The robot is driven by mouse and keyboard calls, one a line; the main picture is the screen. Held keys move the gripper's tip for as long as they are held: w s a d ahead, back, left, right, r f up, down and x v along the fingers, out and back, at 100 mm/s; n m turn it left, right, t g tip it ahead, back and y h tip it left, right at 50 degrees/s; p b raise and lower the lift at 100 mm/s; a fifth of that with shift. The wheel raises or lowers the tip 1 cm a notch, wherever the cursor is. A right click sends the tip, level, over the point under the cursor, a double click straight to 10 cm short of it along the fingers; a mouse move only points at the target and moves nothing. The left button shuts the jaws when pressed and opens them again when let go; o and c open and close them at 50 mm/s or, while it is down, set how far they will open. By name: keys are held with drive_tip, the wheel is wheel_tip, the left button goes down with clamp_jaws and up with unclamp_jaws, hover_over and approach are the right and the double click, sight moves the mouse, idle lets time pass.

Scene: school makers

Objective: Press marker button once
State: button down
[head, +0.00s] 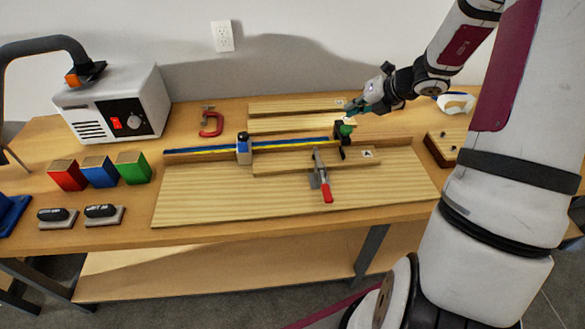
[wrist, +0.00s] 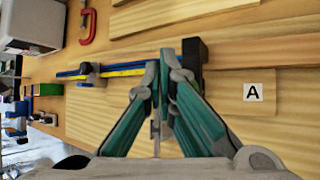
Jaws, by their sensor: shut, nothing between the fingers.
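The marker (head: 342,150) is a small black block at the right end of the blue-and-yellow rail on the workbench. A green button (head: 346,130) sits on its top. My gripper (head: 354,109) has teal fingers and is shut and empty. In the head view it is above and slightly behind the button, seemingly apart from it. In the wrist view the gripper (wrist: 160,63) points toward the rail beside the block.
A board labelled A (head: 367,154) lies under a toggle clamp (head: 319,172) with a red handle. A grey sliding stop (head: 244,150) is on the rail. Loose boards lie behind. A red C-clamp (head: 211,124), a grey machine (head: 118,105) and coloured blocks stand left.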

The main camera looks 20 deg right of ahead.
wheel_tip(320, 180, up, 4)
drive_tip(key=p, duration=0.3)
idle(0.9)
drive_tip(key=s+a+r+n+g+y, duration=0.1)
drive_tip(key=s+a+r+n+g, duration=0.1)
drive_tip(key=s+a+r+n, duration=0.6)
drive_tip(key=s+a+r+n+g, duration=0.1)
drive_tip(key=s+a+r+n, duration=0.2)
drive_tip(key=a+r+n, duration=0.65)
drive_tip(key=s+a+n+h, duration=0.2)
drive_tip(key=s+n, duration=0.8)
drive_tip(key=n, duration=0.1)
drive_tip(key=s+a+r+n+h, duration=0.1)
drive_tip(key=s+a+n+h, duration=0.1)
drive_tip(key=s+n, duration=0.8)
drive_tip(key=shift+s+a+r+n, duration=0.15)
drive_tip(key=shift+a+r+n, duration=0.25)
drive_tip(key=shift+n, duration=0.85)
